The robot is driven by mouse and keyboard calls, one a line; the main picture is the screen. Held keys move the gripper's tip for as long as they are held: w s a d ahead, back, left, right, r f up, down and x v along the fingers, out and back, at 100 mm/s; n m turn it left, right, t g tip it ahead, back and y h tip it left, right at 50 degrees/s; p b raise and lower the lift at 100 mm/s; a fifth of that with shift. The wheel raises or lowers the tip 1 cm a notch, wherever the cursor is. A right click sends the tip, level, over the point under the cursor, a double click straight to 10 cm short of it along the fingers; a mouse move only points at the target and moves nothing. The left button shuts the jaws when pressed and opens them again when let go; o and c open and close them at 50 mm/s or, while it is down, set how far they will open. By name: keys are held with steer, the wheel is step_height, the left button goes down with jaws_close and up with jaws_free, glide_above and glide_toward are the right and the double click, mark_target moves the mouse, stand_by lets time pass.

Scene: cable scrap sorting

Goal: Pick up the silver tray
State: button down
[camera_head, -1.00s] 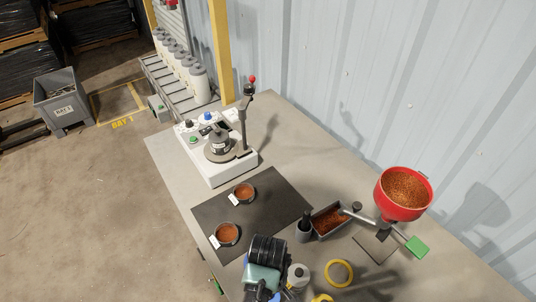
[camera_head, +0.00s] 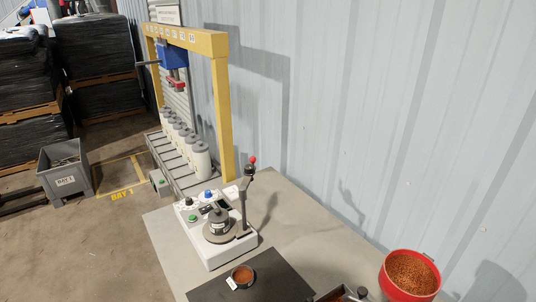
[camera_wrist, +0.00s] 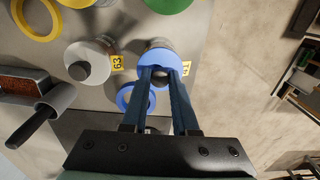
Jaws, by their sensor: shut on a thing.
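My gripper (camera_wrist: 161,72) shows in the wrist view with its two blue fingers closed around the dark knob of a blue-collared canister (camera_wrist: 156,56) with a yellow number tag. How firmly it grips is hidden. I see no tray that is clearly silver. A grey tray of copper granules (camera_wrist: 22,84) lies at the left of the wrist view, apart from my gripper. Part of a similar tray (camera_head: 330,297) shows at the bottom edge of the head view. My gripper is outside the head view.
A white-collared canister (camera_wrist: 92,60) stands beside the held one. The head view shows a white press machine (camera_head: 218,238), a copper-filled cup (camera_head: 243,274) on a dark mat, and a red hopper (camera_head: 409,290).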

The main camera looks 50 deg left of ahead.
step_height(320, 180, up, 10)
steer(key=b, duration=0.1)
steer(key=shift+b, duration=0.35)
